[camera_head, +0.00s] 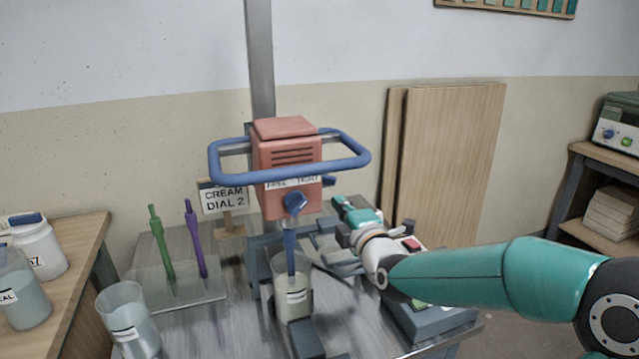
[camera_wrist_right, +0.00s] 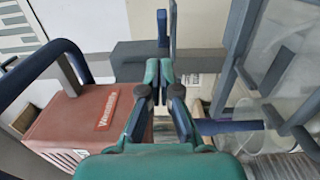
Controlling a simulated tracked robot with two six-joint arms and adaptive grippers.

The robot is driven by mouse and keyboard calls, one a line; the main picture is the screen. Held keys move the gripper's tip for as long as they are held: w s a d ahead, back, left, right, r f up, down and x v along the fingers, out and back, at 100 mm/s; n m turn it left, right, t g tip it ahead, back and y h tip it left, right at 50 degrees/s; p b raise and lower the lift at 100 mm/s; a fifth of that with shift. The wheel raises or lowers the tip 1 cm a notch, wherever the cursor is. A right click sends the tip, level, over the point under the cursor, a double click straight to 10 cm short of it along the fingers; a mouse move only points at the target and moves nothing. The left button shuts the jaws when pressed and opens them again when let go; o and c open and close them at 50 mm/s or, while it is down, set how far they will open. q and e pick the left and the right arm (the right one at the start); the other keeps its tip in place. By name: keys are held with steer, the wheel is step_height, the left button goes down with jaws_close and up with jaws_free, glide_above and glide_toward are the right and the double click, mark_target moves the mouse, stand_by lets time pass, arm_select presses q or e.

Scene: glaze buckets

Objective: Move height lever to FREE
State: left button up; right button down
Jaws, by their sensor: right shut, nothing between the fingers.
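A mixer head with a red housing (camera_head: 287,150) hangs on a grey post. A white label (camera_head: 278,184) on its front reads FREE at the left; the right-hand word is too small to read surely. A short dark blue piece (camera_head: 329,181), perhaps the height lever, sticks out at the housing's right side, beyond that second word. My right gripper (camera_head: 340,203) is just right of and below the housing, shut and empty. In the wrist view its teal fingers (camera_wrist_right: 166,72) are together, with narrow blue-grey upright pieces at their far end; contact with the lever cannot be told. My left gripper is out of view.
A blue ring handle (camera_head: 342,163) surrounds the housing. Below it, a blue stirrer shaft (camera_head: 290,255) reaches into a clear bucket (camera_head: 293,298). Green and purple tools (camera_head: 196,240) and a sign (camera_head: 224,198) stand left. Boards (camera_head: 455,160) lean on the wall behind my right arm.

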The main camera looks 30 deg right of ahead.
mark_target(335, 182)
steer(key=shift+w, duration=0.1)
steer(key=p+x, duration=0.1)
steer(key=x, duration=0.9)
steer(key=shift+p, duration=0.3)
steer(key=shift+a, duration=0.2)
steer(key=shift+d+f, duration=0.1)
steer(key=shift+d, duration=0.05)
steer(key=shift+w+d+f+b, duration=0.1)
steer(key=shift+w+d+b, duration=0.1)
steer(key=shift+d+b, duration=0.65)
steer(key=shift+w+d+b, duration=0.25)
steer(key=shift+d+b, duration=0.2)
steer(key=shift+w+d+b, duration=0.25)
steer(key=shift+d+b, duration=0.15)
steer(key=shift+d, duration=0.05)
steer(key=w+d+b, duration=0.1)
steer(key=w+d, duration=0.2)
steer(key=shift+b, duration=0.35)
